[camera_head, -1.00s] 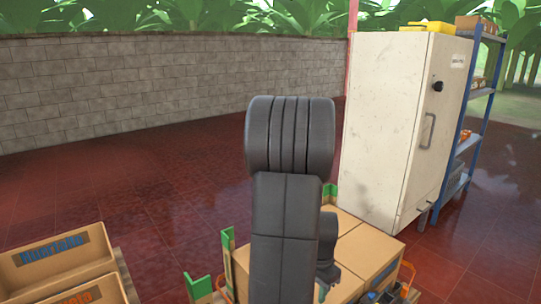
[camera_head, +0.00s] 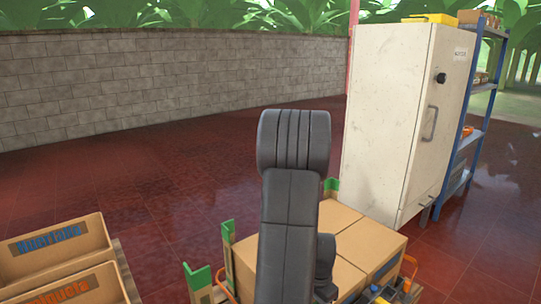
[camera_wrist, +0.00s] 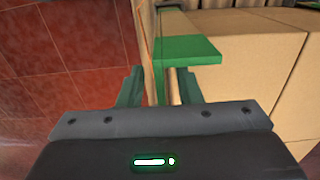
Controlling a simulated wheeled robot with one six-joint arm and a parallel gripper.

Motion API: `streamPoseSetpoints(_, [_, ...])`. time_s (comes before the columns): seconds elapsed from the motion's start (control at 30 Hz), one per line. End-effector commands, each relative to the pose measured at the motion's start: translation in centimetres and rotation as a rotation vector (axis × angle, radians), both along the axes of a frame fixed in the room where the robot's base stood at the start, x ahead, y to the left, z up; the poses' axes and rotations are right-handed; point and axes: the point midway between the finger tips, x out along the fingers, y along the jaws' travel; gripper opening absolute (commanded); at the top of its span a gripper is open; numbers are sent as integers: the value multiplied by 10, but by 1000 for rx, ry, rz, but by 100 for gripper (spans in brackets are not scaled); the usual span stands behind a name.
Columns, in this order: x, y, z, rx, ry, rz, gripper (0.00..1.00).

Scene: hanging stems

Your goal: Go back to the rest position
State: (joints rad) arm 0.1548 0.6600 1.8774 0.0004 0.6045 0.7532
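My gripper (camera_wrist: 159,88) shows in the wrist view with its two dark green-grey fingers apart. I see nothing held between them. Beyond the fingers are a green corner bracket (camera_wrist: 190,50) and the side of stacked cardboard boxes (camera_wrist: 255,75); I cannot tell how near the fingertips are to them. In the head view my raised arm stands at the middle, and the gripper is hidden behind it.
Cardboard boxes (camera_head: 345,222) with green corner brackets (camera_head: 197,279) stand around my arm. Two labelled open boxes (camera_head: 55,248) are at lower left. A white cabinet (camera_head: 395,120) and blue shelf (camera_head: 462,160) stand right. Red floor (camera_head: 150,180) is clear before the block wall (camera_head: 160,85).

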Motion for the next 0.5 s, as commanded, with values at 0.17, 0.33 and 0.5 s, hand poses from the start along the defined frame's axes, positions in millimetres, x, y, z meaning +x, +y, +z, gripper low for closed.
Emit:
streamPoseSetpoints(0.17, [0,0,0,0,-1,0,32])
streamPoseSetpoints(0.33, [1,0,16,-1,-3,0,32])
streamPoseSetpoints(0.5, [1,0,43,-1,-4,0,32])
